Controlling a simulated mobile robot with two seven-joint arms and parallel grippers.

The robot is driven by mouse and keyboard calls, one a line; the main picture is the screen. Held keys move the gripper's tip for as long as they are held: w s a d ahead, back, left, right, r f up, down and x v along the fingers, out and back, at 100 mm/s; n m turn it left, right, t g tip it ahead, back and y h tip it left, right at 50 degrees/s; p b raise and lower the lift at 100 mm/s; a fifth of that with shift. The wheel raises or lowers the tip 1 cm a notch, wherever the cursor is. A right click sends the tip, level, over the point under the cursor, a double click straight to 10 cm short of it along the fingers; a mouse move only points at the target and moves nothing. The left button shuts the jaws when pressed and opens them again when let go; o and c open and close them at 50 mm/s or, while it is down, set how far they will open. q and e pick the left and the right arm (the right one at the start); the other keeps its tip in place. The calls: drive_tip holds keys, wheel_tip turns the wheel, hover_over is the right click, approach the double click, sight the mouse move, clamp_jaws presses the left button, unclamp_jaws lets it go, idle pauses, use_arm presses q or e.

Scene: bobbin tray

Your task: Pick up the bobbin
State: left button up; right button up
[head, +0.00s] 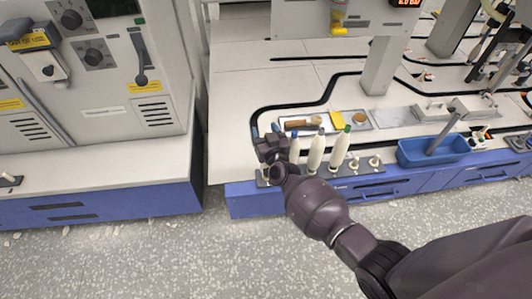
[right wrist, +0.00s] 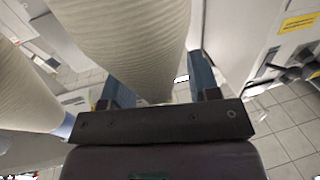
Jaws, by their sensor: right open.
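Several cream bobbins stand upright on a dark peg rail (head: 362,170) at the front of the worktop. In the right wrist view a large bobbin (right wrist: 125,40) fills the space ahead of and between the two blue-grey fingers (right wrist: 160,88). The jaws are open, and I cannot tell whether a finger touches it. Another bobbin (right wrist: 25,90) shows at the left. My left gripper is not in view.
A shallow tray (head: 372,124) with a brush, a yellow block and a round item lies behind the bobbins. A blue bin (head: 405,154) stands to the right. A grey machine (head: 110,70) stands at the left, across a floor gap.

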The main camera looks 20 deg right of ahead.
drive_tip(key=shift+r, duration=0.15)
drive_tip(key=shift+s, duration=0.1)
clamp_jaws()
